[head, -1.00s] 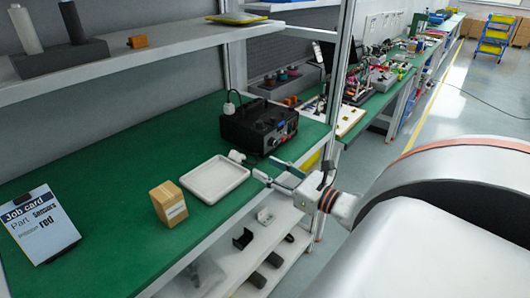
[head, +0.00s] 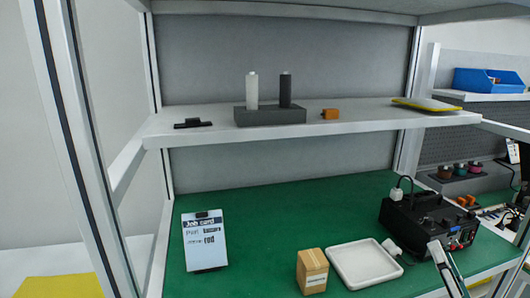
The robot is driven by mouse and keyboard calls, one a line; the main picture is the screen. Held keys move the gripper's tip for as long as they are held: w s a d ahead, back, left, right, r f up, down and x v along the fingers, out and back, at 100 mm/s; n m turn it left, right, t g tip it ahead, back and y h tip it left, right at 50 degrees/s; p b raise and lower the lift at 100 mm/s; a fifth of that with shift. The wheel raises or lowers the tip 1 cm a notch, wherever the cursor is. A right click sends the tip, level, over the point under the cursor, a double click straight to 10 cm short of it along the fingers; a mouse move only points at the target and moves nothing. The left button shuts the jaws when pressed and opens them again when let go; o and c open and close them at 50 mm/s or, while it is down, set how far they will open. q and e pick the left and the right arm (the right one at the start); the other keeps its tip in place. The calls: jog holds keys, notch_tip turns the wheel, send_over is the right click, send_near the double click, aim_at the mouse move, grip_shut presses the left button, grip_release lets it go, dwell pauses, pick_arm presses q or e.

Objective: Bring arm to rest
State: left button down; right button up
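My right gripper (head: 448,268) shows at the lower right of the head view, in front of the black device and right of the white tray. Its fingers look apart, with nothing seen between them. Much of it and the rest of the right arm is cut off by the bottom edge. My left gripper is not in view.
A white tray (head: 364,265), a cardboard box (head: 312,271), a job card (head: 205,242) and a black device (head: 428,221) stand on the green bench (head: 270,220). The shelf (head: 215,139) above holds two bottles in a dark block (head: 270,116).

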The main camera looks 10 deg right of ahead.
jog(key=s+a+f+m+g, duration=0.4)
jog(key=f+m+g, duration=0.15)
jog(key=f, duration=0.25)
jog(key=s+a+f+m+g, duration=0.35)
jog(key=f+m, duration=0.25)
jog(key=f, duration=0.2)
jog(key=s+a+f+m+g, duration=0.3)
jog(key=s+f+m+g, duration=0.2)
jog(key=f, duration=0.4)
jog(key=w+a+f+m+t+y, duration=0.2)
jog(key=a+f+y, duration=0.6)
jog(key=a+f, duration=0.5)
jog(key=a+m+t, duration=0.1)
jog(key=a+t, duration=0.1)
jog(key=a, duration=0.1)
jog(key=shift+w+f, duration=0.1)
